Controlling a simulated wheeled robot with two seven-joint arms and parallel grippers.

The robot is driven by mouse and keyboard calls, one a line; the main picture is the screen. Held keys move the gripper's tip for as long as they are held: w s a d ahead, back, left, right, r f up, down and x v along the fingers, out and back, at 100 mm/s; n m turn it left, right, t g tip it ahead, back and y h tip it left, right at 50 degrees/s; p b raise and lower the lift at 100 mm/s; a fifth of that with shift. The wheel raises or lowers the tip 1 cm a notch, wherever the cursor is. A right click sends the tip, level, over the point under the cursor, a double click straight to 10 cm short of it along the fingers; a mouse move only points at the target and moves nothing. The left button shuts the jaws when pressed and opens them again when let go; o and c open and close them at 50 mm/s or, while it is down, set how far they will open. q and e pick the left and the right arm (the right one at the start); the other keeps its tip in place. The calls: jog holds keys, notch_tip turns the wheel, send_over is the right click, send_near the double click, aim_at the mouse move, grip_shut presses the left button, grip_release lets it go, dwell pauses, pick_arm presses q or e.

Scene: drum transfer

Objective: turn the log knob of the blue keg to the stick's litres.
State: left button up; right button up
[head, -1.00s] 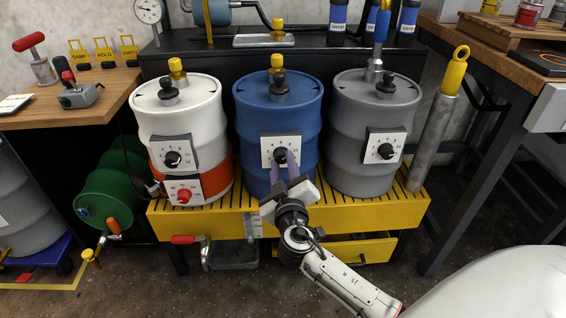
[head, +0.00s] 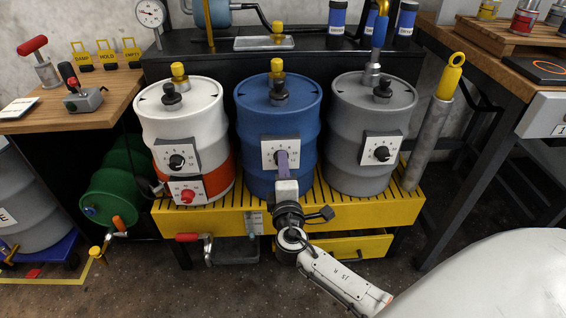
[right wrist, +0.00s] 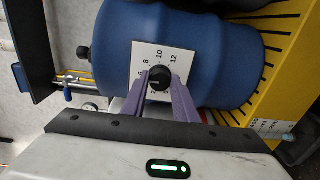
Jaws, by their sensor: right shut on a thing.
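The blue keg (head: 278,120) stands upright between a white and a grey keg. On its front is a white dial plate (head: 267,153) with a black knob, which is mostly hidden behind my fingers in the head view. My right gripper (head: 282,158) is at this dial. In the right wrist view its purple fingers sit on both sides of the black knob (right wrist: 159,77), shut on it. Numbers such as 6, 8, 10 and 12 show around the knob. A blue-handled stick (head: 380,30) stands at the grey keg; no litre mark is readable. My left gripper is out of view.
The white keg (head: 180,110) and grey keg (head: 372,115) have similar dials. All stand on a yellow slatted platform (head: 345,212). A grey tube with a yellow loop (head: 432,130) leans at the right. A red knob (head: 187,195) sits low on the white keg.

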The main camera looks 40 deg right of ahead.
pick_arm(q)
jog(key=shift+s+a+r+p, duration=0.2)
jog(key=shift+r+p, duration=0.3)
jog(key=shift+p, duration=0.4)
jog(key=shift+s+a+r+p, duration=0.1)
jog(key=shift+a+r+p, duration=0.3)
jog(key=shift+p, duration=0.45)
pick_arm(e)
jog(key=shift+a+n, duration=0.1)
jog(key=shift+n, duration=3.5)
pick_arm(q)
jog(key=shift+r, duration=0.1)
pick_arm(e)
jog(key=shift+h, duration=0.3)
jog(key=o, duration=1.1)
jog(key=shift+c, duration=0.2)
pick_arm(q)
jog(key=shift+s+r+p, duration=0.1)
jog(key=shift+p, duration=0.5)
pick_arm(e)
jog(key=v, duration=1)
